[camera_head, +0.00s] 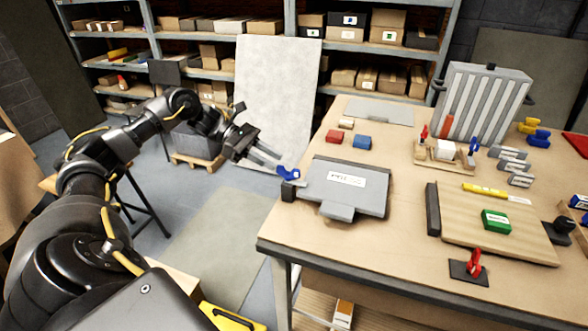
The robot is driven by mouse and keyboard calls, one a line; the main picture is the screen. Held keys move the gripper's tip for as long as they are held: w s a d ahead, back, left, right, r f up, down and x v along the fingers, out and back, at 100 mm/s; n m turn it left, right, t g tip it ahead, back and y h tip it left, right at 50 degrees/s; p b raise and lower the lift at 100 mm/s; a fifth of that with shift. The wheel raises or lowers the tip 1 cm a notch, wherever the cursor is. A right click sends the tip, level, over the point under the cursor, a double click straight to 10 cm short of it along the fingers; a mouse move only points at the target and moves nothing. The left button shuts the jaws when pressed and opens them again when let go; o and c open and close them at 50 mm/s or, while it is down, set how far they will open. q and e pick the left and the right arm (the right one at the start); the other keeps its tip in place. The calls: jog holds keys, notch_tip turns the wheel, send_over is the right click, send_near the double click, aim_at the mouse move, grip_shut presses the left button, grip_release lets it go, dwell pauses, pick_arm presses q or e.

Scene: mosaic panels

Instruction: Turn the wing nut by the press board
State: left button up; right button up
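The press board (322,207) is a flat grey plate with a white label, lying near the left front edge of the workbench. A blue wing nut (288,173) sits on a small dark block at the board's left edge. My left gripper (277,163) reaches in from the left, with its two grey fingers apart and nothing seen between them. Its fingertips are just up and left of the wing nut, close to it; I cannot tell whether they touch it. My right gripper is not in view.
A wooden board (500,240) with a green block (496,221) and red clamp (474,263) is at right. A ribbed grey panel (482,105) stands behind.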

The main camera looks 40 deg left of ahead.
aim_at(289, 168)
pick_arm(q)
jog(key=p+x, duration=0.2)
jog(key=x, duration=0.4)
jog(key=shift+d+r, duration=0.1)
jog(key=shift+r, duration=0.1)
jog(key=shift+p+x, duration=0.45)
jog(key=shift+x, duration=0.35)
jog(key=shift+f, duration=0.15)
grip_shut()
